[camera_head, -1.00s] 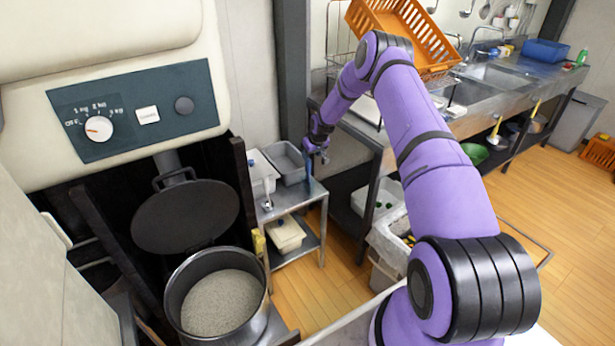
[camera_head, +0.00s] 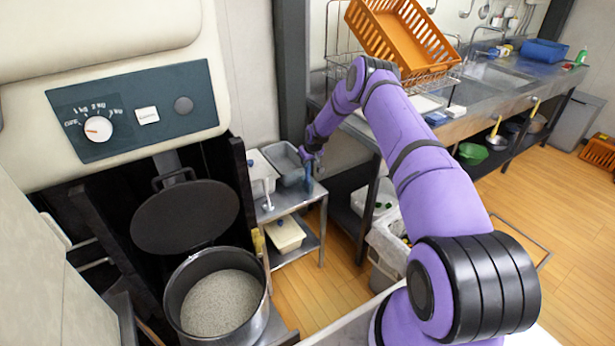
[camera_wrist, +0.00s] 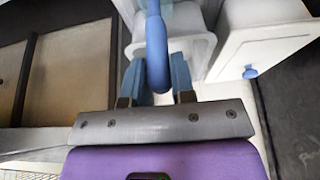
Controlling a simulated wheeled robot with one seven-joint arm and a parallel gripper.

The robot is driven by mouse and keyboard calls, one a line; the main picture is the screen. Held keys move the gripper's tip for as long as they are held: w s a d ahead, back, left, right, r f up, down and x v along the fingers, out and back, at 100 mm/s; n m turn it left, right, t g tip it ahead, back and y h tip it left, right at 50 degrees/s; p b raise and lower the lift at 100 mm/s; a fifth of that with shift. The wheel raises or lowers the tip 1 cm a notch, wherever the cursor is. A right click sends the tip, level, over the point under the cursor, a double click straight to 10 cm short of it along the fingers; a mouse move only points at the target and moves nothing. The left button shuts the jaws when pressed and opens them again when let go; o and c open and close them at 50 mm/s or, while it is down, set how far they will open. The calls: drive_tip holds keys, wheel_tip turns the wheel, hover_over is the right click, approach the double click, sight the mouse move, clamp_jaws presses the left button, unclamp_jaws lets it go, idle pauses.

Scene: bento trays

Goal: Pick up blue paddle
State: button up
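The blue paddle (camera_wrist: 157,48) shows its rounded blue handle in the wrist view, pointing toward my gripper. Its far part is pale and hard to make out against the white containers. My gripper (camera_wrist: 157,80) has its two blue-grey fingers on either side of the handle end. The fingers are apart, with a narrow gap to the handle, so it looks open. In the head view my gripper (camera_head: 309,172) is low by the grey metal bin on the small steel stand, and the paddle cannot be told from the blue fingers there.
The grey bin (camera_head: 283,152) and a white container (camera_head: 263,178) sit on the stand's top. A lidded cream container (camera_head: 286,236) is on its lower shelf. A pot of rice (camera_head: 190,296) stands to the left.

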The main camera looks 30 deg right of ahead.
clamp_jaws()
drive_tip(key=shift+r, duration=0.15)
